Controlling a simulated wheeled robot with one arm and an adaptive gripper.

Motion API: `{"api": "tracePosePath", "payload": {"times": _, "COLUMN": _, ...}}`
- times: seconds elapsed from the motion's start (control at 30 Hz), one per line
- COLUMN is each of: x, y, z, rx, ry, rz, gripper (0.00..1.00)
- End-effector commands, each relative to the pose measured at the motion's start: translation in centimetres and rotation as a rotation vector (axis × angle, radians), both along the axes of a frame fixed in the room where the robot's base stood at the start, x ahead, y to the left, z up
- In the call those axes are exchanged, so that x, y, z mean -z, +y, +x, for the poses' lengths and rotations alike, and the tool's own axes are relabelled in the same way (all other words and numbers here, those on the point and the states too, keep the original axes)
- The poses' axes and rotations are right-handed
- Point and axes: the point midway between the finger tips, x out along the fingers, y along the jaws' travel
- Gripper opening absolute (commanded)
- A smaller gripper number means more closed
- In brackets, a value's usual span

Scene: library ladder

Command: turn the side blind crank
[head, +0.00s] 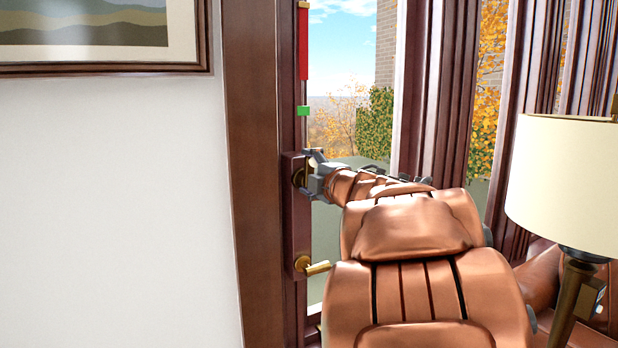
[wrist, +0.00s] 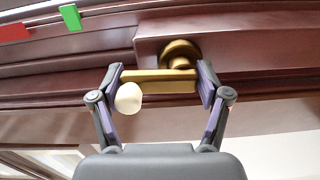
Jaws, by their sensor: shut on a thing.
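The side blind crank (wrist: 160,75) is brass, with a round base on the dark wood frame and a pale knob (wrist: 128,98) at the left end of its arm. My gripper (wrist: 160,86) is shut across the crank arm, one finger at the knob end and the other at the base end. In the head view my gripper (head: 314,178) is at the window frame's left side, and a bit of the brass crank (head: 298,178) shows beside it. My gripper and arm hide most of the crank there.
A red strip (head: 303,42) and a green marker (head: 304,111) are on the frame above the crank. A brass lever handle (head: 317,268) sticks out below it. A lamp (head: 563,185) stands at the right. A framed picture (head: 95,70) hangs on the left wall.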

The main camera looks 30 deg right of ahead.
Motion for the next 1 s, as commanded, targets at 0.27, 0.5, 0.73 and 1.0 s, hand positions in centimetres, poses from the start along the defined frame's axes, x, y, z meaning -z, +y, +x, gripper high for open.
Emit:
{"api": "tracePosePath", "payload": {"times": 0.27, "x": -0.04, "y": 0.20, "z": 0.03, "rx": -0.003, "ry": 0.003, "rz": -0.051, "gripper": 0.41}}
{"api": "tracePosePath", "payload": {"times": 0.5, "x": -0.06, "y": 0.21, "z": 0.04, "rx": -0.003, "ry": 0.004, "rz": -0.055, "gripper": 0.41}}
{"api": "tracePosePath", "payload": {"times": 0.73, "x": -0.06, "y": 0.21, "z": 0.04, "rx": -0.003, "ry": 0.004, "rz": -0.054, "gripper": 0.84}}
{"api": "tracePosePath", "payload": {"times": 1.0, "x": -0.03, "y": 0.15, "z": 0.03, "rx": -0.001, "ry": 0.005, "rz": -0.053, "gripper": 1.00}}
